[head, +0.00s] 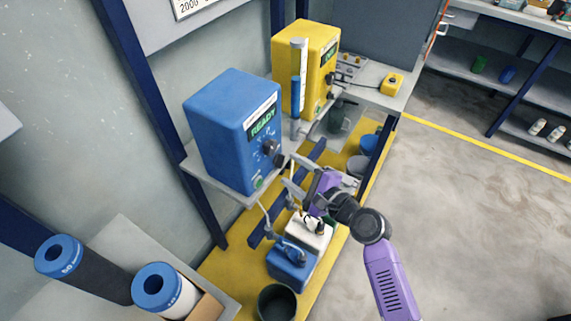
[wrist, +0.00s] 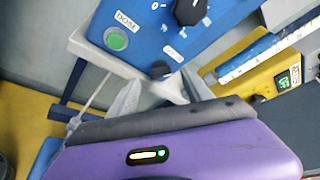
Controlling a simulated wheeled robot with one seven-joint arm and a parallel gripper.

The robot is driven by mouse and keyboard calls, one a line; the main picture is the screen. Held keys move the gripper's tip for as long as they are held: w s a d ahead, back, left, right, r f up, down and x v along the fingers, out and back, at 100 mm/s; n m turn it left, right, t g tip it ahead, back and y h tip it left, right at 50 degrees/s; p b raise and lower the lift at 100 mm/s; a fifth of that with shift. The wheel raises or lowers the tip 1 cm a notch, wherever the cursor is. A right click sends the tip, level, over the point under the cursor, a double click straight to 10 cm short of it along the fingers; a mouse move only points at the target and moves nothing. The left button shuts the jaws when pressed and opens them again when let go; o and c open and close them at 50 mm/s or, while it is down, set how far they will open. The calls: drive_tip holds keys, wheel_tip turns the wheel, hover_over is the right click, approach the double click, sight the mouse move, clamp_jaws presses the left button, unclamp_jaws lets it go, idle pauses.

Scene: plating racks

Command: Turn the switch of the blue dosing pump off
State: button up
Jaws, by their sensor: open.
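The blue dosing pump (head: 213,125) stands on a grey shelf, its lit display reading READY. Its panel also shows in the wrist view (wrist: 146,48), tilted, with a larger black dial (wrist: 188,11) and a green button (wrist: 116,39) marked DOSE. A small black switch knob (wrist: 160,70) sits under a white label too blurred to read. In the head view the knob (head: 281,160) sticks out at the panel's lower right. My gripper (head: 291,172) is open and empty in front of it. In the wrist view the grey fingers (wrist: 161,88) stand either side of the knob; contact is unclear.
A yellow pump (head: 293,60) stands behind on the same side, with a clear and blue tube (head: 299,75) before it. Blue and white canisters (head: 291,263) stand below on the yellow floor strip. Blue-capped rolls (head: 62,256) are at lower left. The floor at right is clear.

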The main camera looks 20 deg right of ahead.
sight(281, 163)
drive_tip(key=shift+x, duration=1.85)
clamp_jaws()
